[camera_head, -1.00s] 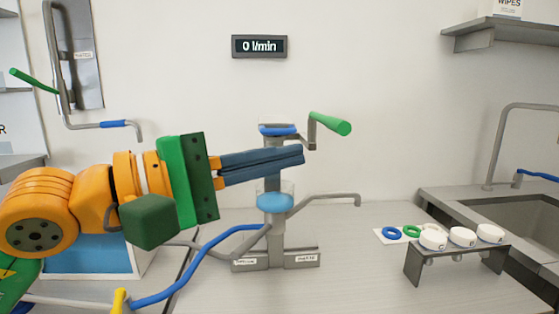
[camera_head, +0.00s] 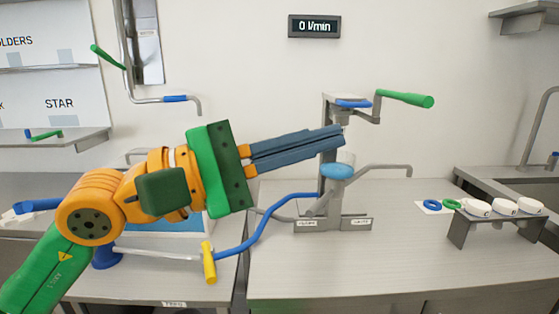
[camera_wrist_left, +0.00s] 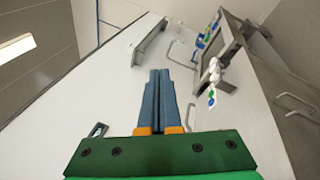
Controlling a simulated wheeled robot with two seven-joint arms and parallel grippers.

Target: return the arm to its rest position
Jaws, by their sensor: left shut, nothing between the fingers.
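My left gripper (camera_head: 341,139) reaches in from the left in the head view. Its two blue-grey fingers lie side by side, shut and empty. The fingers also show shut in the left wrist view (camera_wrist_left: 160,75), with nothing between them. In the head view they overlap the grey filling stand (camera_head: 331,225), which has a blue round part (camera_head: 337,171) and a crank with a green handle (camera_head: 406,99). Whether the fingers touch the stand cannot be told. My right gripper is not in view.
A blue hose (camera_head: 262,236) with a yellow handle (camera_head: 209,262) runs to the stand. At right, a grey rack (camera_head: 460,232) holds white-capped pieces beside blue and green rings (camera_head: 432,205). A display (camera_head: 314,26) reads 0 l/min. The front of the counter (camera_head: 350,270) is clear.

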